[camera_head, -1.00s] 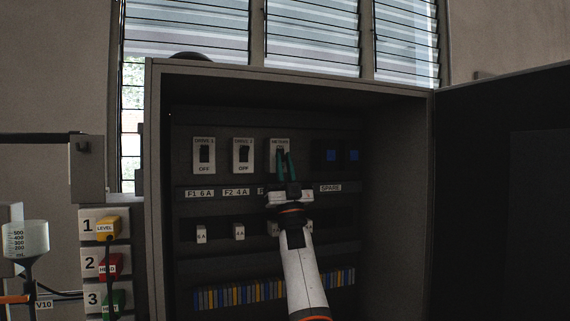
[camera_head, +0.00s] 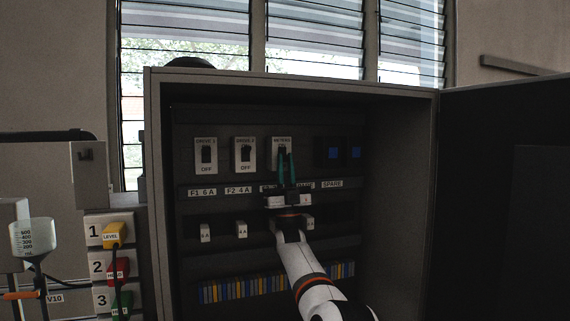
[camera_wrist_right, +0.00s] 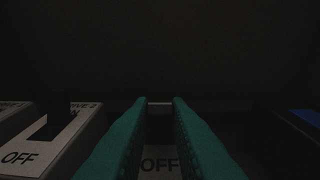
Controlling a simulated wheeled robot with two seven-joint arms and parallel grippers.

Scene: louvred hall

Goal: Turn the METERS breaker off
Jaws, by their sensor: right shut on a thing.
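The METERS breaker (camera_head: 281,142) is the third white-plated switch in the upper row of the cabinet. My right gripper (camera_head: 286,152) reaches up to it from below, its green fingers over the plate's lower part. In the right wrist view the fingers (camera_wrist_right: 160,112) stand on both sides of the breaker's dark middle, and the breaker's OFF mark (camera_wrist_right: 160,165) shows between them. The gripper is shut on the breaker's lever; the fingers and the dark hide most of the lever, so its position cannot be told. My left gripper is out of view.
Small fuses (camera_head: 241,230) and coloured terminals (camera_head: 225,292) are below. The open cabinet door (camera_head: 500,200) bounds the right side.

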